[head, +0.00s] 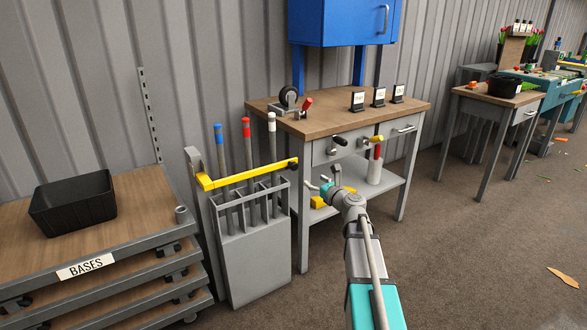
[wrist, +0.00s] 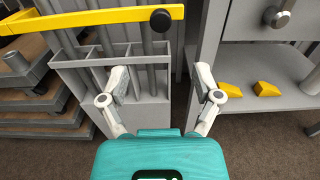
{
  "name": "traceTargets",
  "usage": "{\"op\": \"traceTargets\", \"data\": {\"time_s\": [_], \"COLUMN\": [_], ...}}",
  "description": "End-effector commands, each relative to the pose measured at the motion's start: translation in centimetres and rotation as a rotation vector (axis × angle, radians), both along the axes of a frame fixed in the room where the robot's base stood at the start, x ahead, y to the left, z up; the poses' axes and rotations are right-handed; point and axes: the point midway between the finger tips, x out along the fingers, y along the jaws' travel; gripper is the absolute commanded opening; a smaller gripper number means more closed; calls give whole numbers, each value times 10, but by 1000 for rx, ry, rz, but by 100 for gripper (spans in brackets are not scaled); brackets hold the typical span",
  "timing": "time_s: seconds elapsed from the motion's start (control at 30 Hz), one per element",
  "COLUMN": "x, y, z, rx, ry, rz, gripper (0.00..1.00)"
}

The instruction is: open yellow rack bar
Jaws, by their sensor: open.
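The yellow rack bar (head: 240,177) lies across the front of the grey tool rack (head: 250,262), in front of three upright poles with blue, red and white tops. Its right end has a black round knob (head: 292,164). In the wrist view the yellow bar (wrist: 90,20) crosses the upper left and its black knob (wrist: 161,20) is near the top middle. My gripper (head: 330,187) is to the right of the rack and a little lower than the knob. In the wrist view my gripper (wrist: 164,90) is open, with nothing between its fingers, and apart from the bar.
A workbench (head: 345,115) with drawers and a lower shelf stands right of the rack. Yellow wedges (wrist: 250,89) lie on that shelf. A low wooden-topped stack (head: 130,205) with a black bin (head: 73,203) stands at left. Floor at right is mostly clear.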

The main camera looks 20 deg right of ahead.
Motion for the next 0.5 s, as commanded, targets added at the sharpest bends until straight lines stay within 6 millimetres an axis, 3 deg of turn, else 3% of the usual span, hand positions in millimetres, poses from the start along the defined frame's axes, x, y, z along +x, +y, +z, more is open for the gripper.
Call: {"op": "traceTargets", "data": {"time_s": [0.5], "x": [5], "y": [0], "z": [0], "rx": [4], "ry": [0], "rz": [-1], "gripper": [82]}}
